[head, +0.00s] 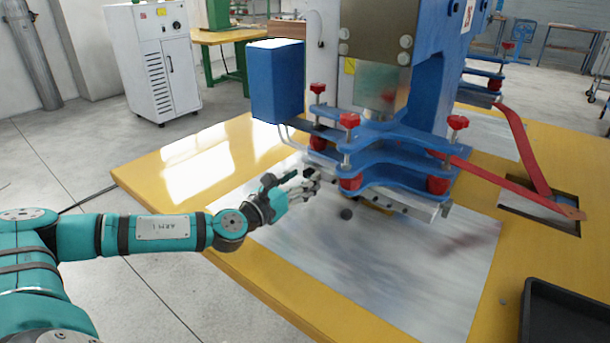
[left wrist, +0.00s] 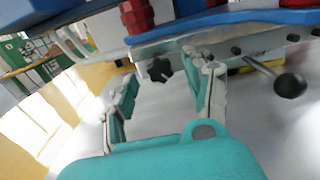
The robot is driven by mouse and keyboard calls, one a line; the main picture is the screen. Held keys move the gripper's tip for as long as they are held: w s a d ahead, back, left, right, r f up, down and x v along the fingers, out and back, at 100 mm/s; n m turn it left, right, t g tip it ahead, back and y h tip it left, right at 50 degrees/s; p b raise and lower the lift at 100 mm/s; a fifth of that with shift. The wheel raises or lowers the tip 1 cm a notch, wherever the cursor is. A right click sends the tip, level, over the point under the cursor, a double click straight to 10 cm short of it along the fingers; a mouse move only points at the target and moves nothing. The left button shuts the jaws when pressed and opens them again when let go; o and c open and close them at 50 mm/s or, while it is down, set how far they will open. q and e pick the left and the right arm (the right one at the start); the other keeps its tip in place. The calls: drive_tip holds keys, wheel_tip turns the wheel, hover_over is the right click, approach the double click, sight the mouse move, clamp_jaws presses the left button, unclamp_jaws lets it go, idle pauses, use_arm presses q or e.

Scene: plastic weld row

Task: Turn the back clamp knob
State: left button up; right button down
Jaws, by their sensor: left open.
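A small black star-shaped knob (left wrist: 160,69) sits on the side of the metal bar under the blue clamp of the press. It looks like the clamp knob; I cannot tell for sure that it is the back one. In the head view my left gripper (head: 313,182) is at the left end of the metal bar (head: 395,201). In the left wrist view my left gripper (left wrist: 168,78) is open, its two fingers apart on either side of the knob, which appears just beyond the fingertips. I see no contact with the knob. My right gripper is not in view.
A black ball handle (left wrist: 290,84) juts from the bar to the right of the knob. Several red knobs (head: 349,121) stand on the blue clamp plates (head: 385,140). A red lever (head: 520,190) extends right. A black tray (head: 565,310) lies at the table's right front.

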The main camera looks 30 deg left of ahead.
use_arm(q)
drive_tip(key=shift+w+d, duration=0.1)
drive_tip(key=shift+w, duration=0.75)
drive_tip(key=shift+c, duration=0.4)
clamp_jaws()
